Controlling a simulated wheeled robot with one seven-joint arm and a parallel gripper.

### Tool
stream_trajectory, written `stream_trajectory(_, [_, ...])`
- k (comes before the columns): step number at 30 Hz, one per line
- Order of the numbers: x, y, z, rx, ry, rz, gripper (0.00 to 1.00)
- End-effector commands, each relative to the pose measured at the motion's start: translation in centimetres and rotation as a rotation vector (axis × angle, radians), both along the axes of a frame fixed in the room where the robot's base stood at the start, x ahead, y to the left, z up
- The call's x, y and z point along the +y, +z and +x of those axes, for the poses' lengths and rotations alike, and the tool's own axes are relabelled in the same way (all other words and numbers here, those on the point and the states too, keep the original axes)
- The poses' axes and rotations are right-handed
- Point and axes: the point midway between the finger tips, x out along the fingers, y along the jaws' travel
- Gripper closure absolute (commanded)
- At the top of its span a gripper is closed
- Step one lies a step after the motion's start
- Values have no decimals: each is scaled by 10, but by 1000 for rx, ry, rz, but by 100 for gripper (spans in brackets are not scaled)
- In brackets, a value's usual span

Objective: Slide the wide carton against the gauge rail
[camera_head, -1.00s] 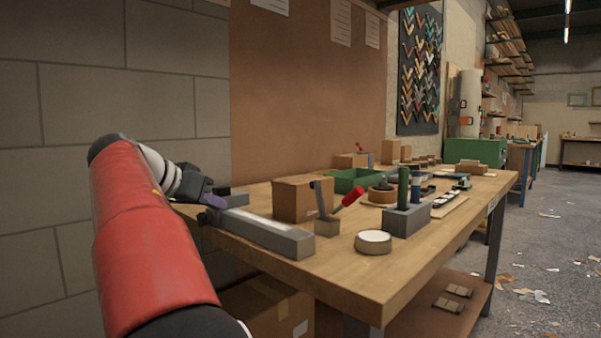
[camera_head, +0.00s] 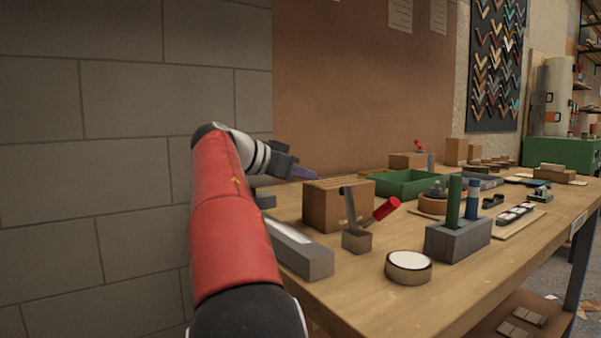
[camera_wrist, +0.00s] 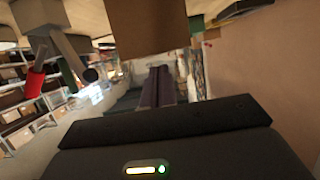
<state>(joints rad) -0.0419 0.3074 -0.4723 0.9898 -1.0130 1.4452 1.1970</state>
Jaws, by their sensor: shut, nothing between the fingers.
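The wide carton (camera_head: 336,208) is a brown box upright on the wooden bench. The gauge rail (camera_head: 308,257) is a grey bar with a pale top, at the bench's near left. A narrow strip of bench seems to show between carton and rail; my arm hides the rail's far part. My gripper (camera_head: 310,174) is shut and empty, by the carton's far left top edge; I cannot tell whether they touch. In the wrist view, its purple fingers (camera_wrist: 159,86) are together, and a brown box face (camera_wrist: 146,25), likely the carton, fills the top middle.
A toggle clamp with a red handle (camera_head: 387,209) stands just right of the carton. A tape roll (camera_head: 408,267) and grey block with upright cylinders (camera_head: 458,240) are farther right. A green tray (camera_head: 405,184) sits behind. A brown board (camera_head: 365,90) rises behind the bench.

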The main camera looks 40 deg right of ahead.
Motion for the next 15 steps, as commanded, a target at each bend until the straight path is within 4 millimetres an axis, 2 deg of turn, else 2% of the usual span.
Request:
stream_trajectory(3, [-29,2,-4,3,-5,0,100])
stream_trajectory(9, [-69,2,-9,1,-4,0,100])
stream_trajectory(12, [-81,0,-10,3,-1,0,100])
stream_trajectory(15, [-78,-14,-9,1,2,1,100])
